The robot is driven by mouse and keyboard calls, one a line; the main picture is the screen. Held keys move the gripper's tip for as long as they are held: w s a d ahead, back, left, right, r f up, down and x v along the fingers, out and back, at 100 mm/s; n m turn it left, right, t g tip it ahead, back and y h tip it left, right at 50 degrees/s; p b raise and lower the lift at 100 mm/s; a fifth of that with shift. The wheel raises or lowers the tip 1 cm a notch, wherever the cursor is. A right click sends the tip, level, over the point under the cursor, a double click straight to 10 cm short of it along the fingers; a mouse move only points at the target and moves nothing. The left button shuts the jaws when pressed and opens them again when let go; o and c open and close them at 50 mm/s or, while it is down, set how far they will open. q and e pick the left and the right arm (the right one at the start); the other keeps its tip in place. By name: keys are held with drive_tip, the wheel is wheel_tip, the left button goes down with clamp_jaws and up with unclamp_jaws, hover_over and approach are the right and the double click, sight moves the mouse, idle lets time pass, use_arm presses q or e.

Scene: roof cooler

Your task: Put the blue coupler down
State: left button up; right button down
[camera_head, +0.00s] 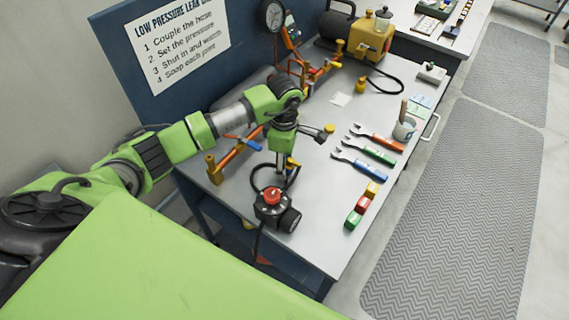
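My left arm reaches in over the near part of the grey bench. Its gripper (283,163) points down just behind a black device with a red knob. The fingers are small and partly hidden, so I cannot tell whether they are open or shut. A small yellow and dark piece shows beside the fingers; I cannot tell whether it is held. I cannot make out the blue coupler for certain. A small blue part (246,143) shows by the orange pipework, left of the gripper. My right gripper is not in view.
The black device with a red knob (271,199) stands near the bench's front end. Several wrenches (372,155) and a row of coloured blocks (361,205) lie to the right. Bare bench lies between.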

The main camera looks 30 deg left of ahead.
use_arm(q)
drive_tip(key=shift+a+r+p, duration=0.15)
drive_tip(key=shift+r+p, duration=0.3)
drive_tip(key=shift+p, duration=0.1)
wheel_tip(320, 180, up, 12)
drive_tip(key=b, duration=0.3)
